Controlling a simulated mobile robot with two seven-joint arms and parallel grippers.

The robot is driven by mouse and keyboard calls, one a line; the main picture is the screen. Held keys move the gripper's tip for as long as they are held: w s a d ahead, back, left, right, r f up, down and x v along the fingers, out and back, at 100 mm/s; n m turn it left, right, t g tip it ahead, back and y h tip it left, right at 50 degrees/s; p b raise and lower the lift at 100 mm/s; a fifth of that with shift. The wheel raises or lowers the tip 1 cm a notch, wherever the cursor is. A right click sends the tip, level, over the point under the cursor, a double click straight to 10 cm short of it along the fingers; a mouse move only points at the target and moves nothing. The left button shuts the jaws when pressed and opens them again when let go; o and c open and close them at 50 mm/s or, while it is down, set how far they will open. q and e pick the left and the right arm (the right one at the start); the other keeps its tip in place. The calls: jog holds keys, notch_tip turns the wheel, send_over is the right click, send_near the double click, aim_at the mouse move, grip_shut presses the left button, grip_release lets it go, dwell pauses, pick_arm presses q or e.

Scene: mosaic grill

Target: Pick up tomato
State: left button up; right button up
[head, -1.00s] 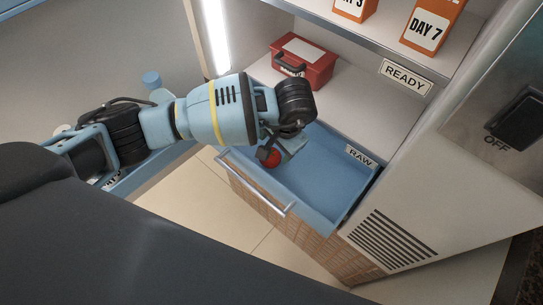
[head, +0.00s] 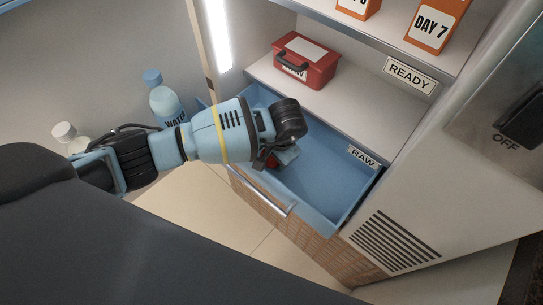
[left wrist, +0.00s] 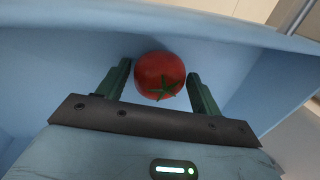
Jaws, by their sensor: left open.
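A red tomato (left wrist: 160,74) with a green stem star shows in the left wrist view, inside the blue drawer. In the head view only a small red part of the tomato (head: 272,163) shows beside my gripper. My left gripper (head: 278,164) reaches down into the drawer marked RAW. In the left wrist view its two green fingers (left wrist: 160,88) stand apart, one on each side of the tomato, with a small gap at each side. The gripper is open. My right gripper is not in view.
The open blue drawer (head: 318,190) is otherwise empty to the right; its front has a metal handle (head: 275,205). A red box (head: 306,61) stands on the shelf above. A water bottle (head: 166,101) stands behind my arm.

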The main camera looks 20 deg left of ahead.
pick_arm(q)
jog(key=shift+f, duration=0.1)
jog(key=c, duration=0.8)
jog(key=v, duration=0.3)
jog(key=a+p+v, duration=0.1)
jog(key=v, duration=0.2)
jog(key=a+v, duration=0.1)
jog(key=v, duration=0.2)
jog(key=shift+w+r, duration=0.4)
jog(key=shift+r, duration=0.2)
